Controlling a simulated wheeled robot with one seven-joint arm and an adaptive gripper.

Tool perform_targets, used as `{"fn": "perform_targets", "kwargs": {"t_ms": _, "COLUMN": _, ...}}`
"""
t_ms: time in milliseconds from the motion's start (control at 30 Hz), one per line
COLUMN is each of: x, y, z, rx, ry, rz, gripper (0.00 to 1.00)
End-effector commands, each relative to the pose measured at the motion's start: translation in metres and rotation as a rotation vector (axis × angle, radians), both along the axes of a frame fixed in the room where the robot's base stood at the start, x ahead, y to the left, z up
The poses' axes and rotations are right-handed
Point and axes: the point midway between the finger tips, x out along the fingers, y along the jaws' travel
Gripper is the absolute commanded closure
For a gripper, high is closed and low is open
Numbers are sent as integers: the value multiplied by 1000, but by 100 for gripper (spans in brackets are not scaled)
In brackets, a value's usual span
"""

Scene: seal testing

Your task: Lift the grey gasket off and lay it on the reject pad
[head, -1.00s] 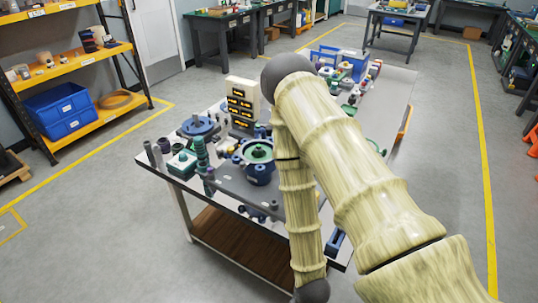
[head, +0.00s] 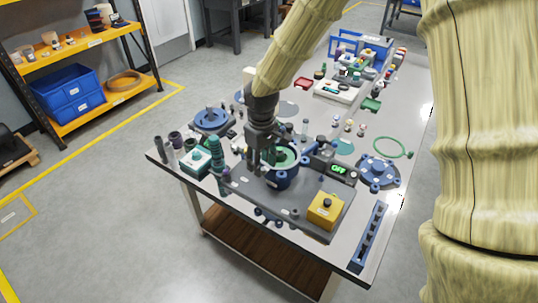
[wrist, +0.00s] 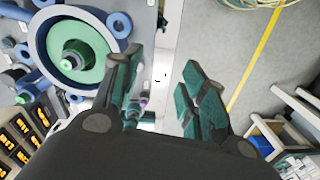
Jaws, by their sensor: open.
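A round blue housing (head: 284,178) stands on a dark plate near the table's front. In the wrist view the same housing (wrist: 48,75) shows at upper left, with a green disc (wrist: 95,62) and a hub inside. I cannot make out the reject pad for certain.
A yellow box (head: 325,210) with a dark knob sits front right on the plate. A small display unit (head: 333,168) and a blue flanged part (head: 378,170) stand right of the housing. A teal stacked post (head: 216,160) stands close on the left.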

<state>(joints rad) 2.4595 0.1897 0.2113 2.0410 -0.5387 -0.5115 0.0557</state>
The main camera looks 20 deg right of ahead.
Motion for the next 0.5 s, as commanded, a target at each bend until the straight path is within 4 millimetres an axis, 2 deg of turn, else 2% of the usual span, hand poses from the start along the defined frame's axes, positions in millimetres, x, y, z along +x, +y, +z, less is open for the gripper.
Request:
{"fn": "perform_targets", "kwargs": {"t_ms": 33, "x": 7, "y": -2, "z": 17, "rx": -13, "ry": -9, "rz": 9, "gripper": 57}}
{"fn": "perform_targets", "kwargs": {"t_ms": 100, "x": 13, "y": -6, "z": 33, "rx": -32, "ry": -16, "rz": 20, "gripper": 57}}
{"fn": "perform_targets", "kwargs": {"t_ms": 233, "x": 19, "y": -9, "z": 48, "rx": -52, "ry": -21, "rz": 30, "gripper": 57}}
{"fn": "perform_targets", "kwargs": {"t_ms": 333, "x": 20, "y": -9, "z": 46, "rx": -57, "ry": -20, "rz": 34, "gripper": 57}}
{"fn": "perform_targets", "kwargs": {"t_ms": 500, "x": 19, "y": -10, "z": 24, "rx": -56, "ry": -18, "rz": 34, "gripper": 57}}
